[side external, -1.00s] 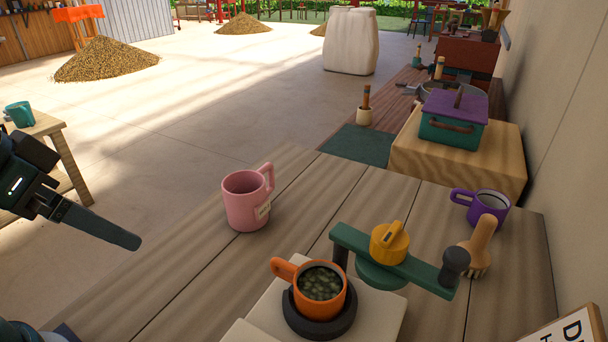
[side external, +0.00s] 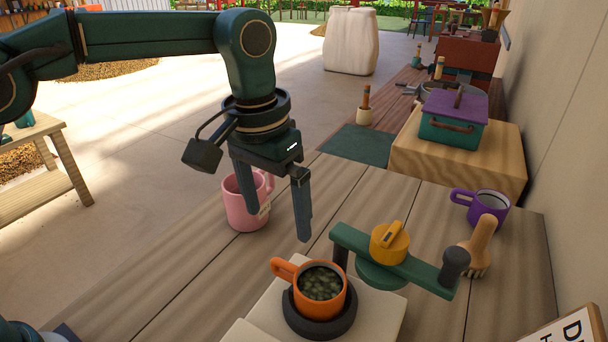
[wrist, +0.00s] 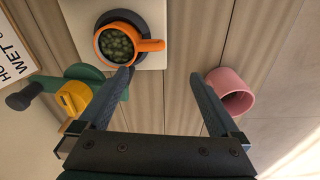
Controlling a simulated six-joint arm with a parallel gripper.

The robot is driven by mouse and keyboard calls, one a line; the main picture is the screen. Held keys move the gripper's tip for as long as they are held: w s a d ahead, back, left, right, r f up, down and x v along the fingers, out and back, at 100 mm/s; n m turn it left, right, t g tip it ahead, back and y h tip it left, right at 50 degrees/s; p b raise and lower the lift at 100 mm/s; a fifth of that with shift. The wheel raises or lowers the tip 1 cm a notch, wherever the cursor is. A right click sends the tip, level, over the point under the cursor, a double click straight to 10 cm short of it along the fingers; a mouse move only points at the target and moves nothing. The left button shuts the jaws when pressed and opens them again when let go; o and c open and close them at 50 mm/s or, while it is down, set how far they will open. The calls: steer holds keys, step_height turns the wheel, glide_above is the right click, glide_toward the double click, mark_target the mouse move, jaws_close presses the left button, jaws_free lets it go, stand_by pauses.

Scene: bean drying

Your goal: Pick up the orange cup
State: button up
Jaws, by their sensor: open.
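The orange cup (side external: 320,293) is upright and holds green beans. It sits in a dark round ring (side external: 341,325) on a pale block (side external: 262,312). Its handle points up and left in the side view. In the wrist view the orange cup (wrist: 117,43) is at the top, with its handle to the right. My gripper (side external: 278,224) points down above the table, behind the cup and in front of the pink mug (side external: 236,208). In the wrist view my gripper (wrist: 163,82) is open and empty, with the cup beyond the left fingertip.
A green lever device with a yellow knob (side external: 389,242) stands right of the cup, close to it. A teal box with a purple lid (side external: 454,104) stands behind. The left front tabletop is clear.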

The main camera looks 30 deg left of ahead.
mark_target(287, 267)
steer(key=shift+m+g, duration=0.4)
steer(key=shift+g, duration=0.1)
steer(key=f, duration=0.1)
steer(key=d+f, duration=0.1)
steer(key=f, duration=0.1)
steer(key=s+d+f, duration=0.1)
steer(key=f, duration=0.1)
steer(key=shift+f, duration=2.15)
jaws_close()
steer(key=shift+r, duration=0.1)
